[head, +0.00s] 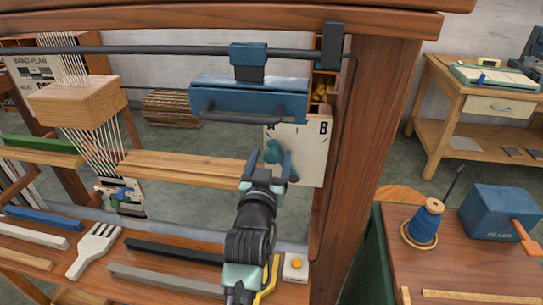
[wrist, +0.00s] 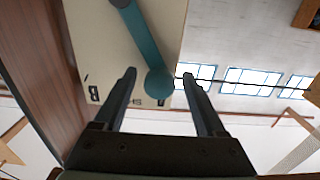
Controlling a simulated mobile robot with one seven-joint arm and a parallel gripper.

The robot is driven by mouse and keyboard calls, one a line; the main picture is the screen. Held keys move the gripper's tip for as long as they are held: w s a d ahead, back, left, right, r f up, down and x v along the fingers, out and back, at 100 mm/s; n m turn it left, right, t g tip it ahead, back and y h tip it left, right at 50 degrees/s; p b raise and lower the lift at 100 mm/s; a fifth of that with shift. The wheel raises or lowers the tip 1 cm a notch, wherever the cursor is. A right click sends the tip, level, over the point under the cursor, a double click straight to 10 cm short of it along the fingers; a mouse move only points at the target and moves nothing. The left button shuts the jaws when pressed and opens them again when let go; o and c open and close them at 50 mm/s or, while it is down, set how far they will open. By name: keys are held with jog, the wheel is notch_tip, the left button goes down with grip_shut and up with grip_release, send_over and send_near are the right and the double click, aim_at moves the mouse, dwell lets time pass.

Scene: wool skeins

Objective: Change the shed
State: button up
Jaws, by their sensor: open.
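A pale plate (head: 311,155) marked A and B hangs beside the right loom post. A teal lever (head: 274,152) is mounted on it, leaning up and left toward the A side; my gripper hides part of it. My gripper (head: 265,160) is open in front of the lever. In the wrist view the plate (wrist: 88,50) appears upside down. The lever (wrist: 140,40) ends in a round knob, which shows between the fingertips of my gripper (wrist: 158,80), with a gap on each side. I cannot tell how far the fingers reach past the knob.
A blue beam with a dark handle (head: 250,97) hangs just above my gripper. The wooden loom post (head: 375,130) stands close at right. A wooden bar (head: 185,167) lies left. A white fork (head: 93,250) and several bars lie on the bench below. A blue spool (head: 426,222) stands at right.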

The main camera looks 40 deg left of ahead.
jog(key=shift+w+a, duration=0.1)
jog(key=shift+w, duration=0.1)
grip_shut()
dwell(0.3)
dwell(1.1)
